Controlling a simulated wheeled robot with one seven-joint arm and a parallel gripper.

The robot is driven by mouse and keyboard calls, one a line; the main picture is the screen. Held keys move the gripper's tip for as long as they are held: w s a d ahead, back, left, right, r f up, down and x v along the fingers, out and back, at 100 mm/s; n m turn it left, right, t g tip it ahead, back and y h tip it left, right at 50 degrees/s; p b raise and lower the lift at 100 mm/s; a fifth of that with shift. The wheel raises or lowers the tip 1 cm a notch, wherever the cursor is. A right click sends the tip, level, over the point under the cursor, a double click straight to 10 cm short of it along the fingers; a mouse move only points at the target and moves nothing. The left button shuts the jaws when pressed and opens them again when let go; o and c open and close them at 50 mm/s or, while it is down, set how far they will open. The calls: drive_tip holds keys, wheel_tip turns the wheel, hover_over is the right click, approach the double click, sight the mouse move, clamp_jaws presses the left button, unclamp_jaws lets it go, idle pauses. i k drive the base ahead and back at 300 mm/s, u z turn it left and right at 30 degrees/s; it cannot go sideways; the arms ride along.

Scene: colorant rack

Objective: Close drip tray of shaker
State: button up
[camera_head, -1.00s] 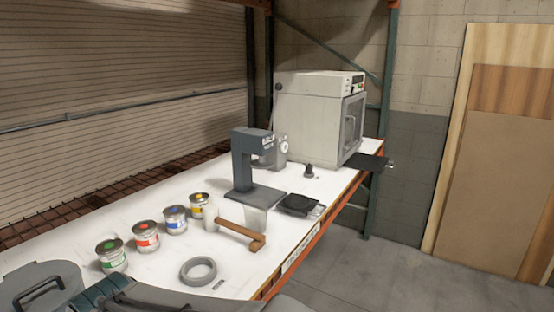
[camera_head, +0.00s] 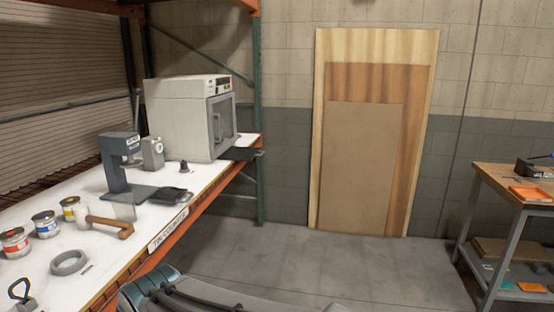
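The shaker (camera_head: 181,115) is the white box-shaped machine at the far end of the white bench. It has a control panel on top and a door with a handle on its right-hand face. Its drip tray (camera_head: 241,153) is a thin dark plate that sticks out from under the door, past the bench's front edge. A small knob or tab shows at the tray's outer end. My arm (camera_head: 215,290) shows at the bottom of the view, well short of the shaker. My gripper is not in the frame.
A grey dispenser stand (camera_head: 116,165), a black scale (camera_head: 168,194), paint cans (camera_head: 46,223), a grey ring (camera_head: 69,262) and a brown handle (camera_head: 109,226) are on the bench. The floor (camera_head: 320,265) before the shaker is clear. A workbench (camera_head: 510,185) stands at right.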

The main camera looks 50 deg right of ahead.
sight(234, 154)
drive_tip(key=z, duration=1)
drive_tip(key=i, duration=1)
drive_tip(key=z, duration=0.65)
drive_tip(key=i, duration=2.35)
drive_tip(key=u, duration=0.2)
